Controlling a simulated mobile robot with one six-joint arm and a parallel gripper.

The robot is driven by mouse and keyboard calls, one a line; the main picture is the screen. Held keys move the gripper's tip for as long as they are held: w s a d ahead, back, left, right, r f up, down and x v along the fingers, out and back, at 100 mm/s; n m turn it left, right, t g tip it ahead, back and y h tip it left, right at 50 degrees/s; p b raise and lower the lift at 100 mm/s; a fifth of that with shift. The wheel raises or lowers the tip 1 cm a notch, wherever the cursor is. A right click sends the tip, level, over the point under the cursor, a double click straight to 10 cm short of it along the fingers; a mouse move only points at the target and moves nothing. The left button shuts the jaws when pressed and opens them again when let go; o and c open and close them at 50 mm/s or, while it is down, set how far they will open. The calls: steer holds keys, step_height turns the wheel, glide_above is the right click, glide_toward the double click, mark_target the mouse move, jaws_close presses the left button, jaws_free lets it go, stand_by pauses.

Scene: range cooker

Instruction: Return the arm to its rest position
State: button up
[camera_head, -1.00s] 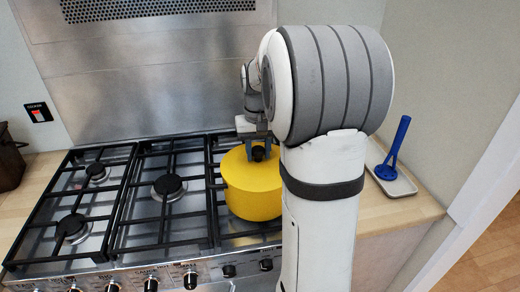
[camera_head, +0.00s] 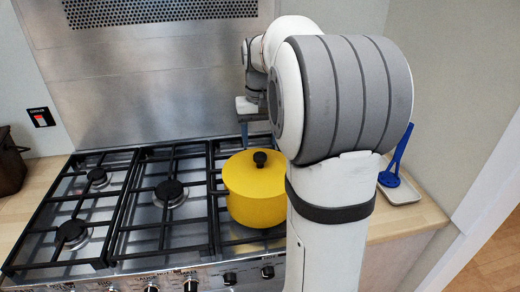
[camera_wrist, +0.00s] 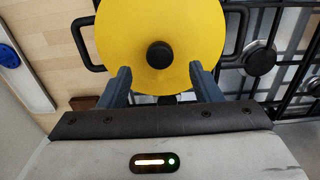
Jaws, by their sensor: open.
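My gripper (camera_wrist: 160,82) is open and empty in the wrist view, its two fingers apart with the yellow pot beyond them. In the head view my gripper (camera_head: 246,128) is partly hidden by my own arm and sits above and behind the pot. The yellow pot (camera_head: 252,196) stands on the right-hand burners with its lid on and a black knob (camera_head: 260,158) on top. The pot also shows in the wrist view (camera_wrist: 125,38), with its knob (camera_wrist: 160,54) in line with the gap between the fingers, and nothing grips it.
The black-grated cooker (camera_head: 140,215) has bare burners left of the pot. A blue utensil (camera_head: 397,160) rests on a pale tray (camera_head: 402,190) on the right counter. A dark brown container (camera_head: 10,165) stands at far left. A steel splashback (camera_head: 160,95) rises behind.

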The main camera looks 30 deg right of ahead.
steer(key=shift+r, duration=0.55)
steer(key=shift+s+a, duration=0.1)
steer(key=shift+s, duration=0.05)
steer(key=s+a+f+n+t, duration=0.1)
steer(key=s+a+f, duration=0.3)
steer(key=s, duration=0.5)
steer(key=s+a+f+n+t, duration=0.2)
steer(key=s+a+f, duration=0.1)
steer(key=s+a, duration=0.6)
steer(key=shift+s+a+f, duration=0.2)
steer(key=shift+s+f, duration=0.15)
steer(key=shift+s, duration=0.2)
